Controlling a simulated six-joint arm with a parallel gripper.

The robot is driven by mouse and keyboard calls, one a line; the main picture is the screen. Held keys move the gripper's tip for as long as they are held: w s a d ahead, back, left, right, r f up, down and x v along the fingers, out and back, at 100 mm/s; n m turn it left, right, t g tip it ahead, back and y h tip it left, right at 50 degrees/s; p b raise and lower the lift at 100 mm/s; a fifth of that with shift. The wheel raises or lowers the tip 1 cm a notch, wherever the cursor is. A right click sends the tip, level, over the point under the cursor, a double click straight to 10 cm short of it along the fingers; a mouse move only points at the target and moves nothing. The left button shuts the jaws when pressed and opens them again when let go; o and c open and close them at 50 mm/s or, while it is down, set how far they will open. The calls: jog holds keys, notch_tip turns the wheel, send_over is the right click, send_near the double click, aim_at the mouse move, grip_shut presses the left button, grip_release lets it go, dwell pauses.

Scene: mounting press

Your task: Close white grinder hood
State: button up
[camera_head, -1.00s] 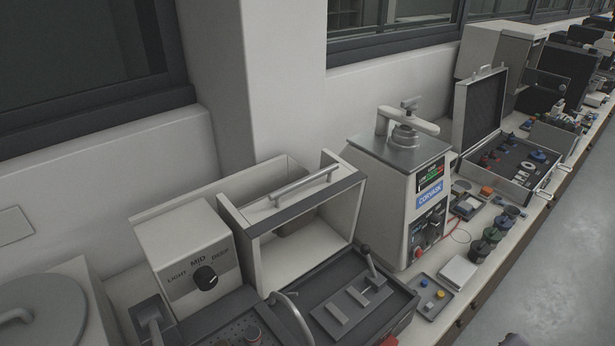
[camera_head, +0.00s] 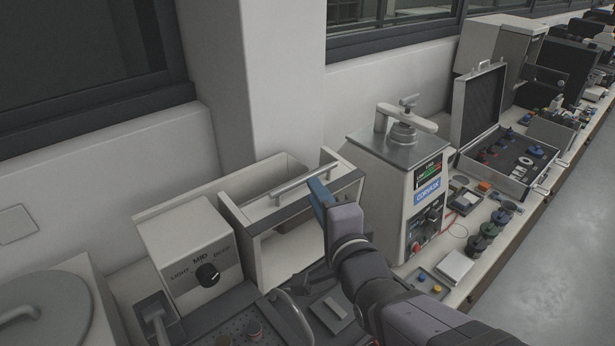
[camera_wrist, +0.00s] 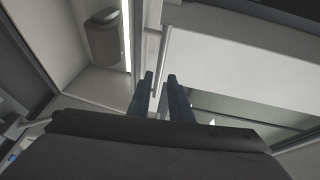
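The white grinder hood (camera_head: 262,262) stands raised over the dark grinder bed, its front frame upright and its round metal handle bar (camera_head: 290,190) along the top edge. My gripper (camera_head: 318,188) is at the right end of this bar, reaching over from the front right, and hides part of the hood's right side. In the wrist view my two dark blue fingers (camera_wrist: 162,92) are apart. The handle bar (camera_wrist: 163,55) runs lengthwise into the gap between them, closer to the left finger. Whether a finger touches the bar is unclear.
A white control box (camera_head: 187,255) with a black knob stands left of the hood. The white press (camera_head: 400,185) stands close on the right, beside my arm. An open case (camera_head: 500,150) lies farther right. A wall runs behind.

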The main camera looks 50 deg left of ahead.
aim_at(307, 176)
jog(key=shift+p+x, duration=1.8)
jog(key=shift+x, duration=1.75)
jog(key=shift+c, duration=0.4)
grip_shut()
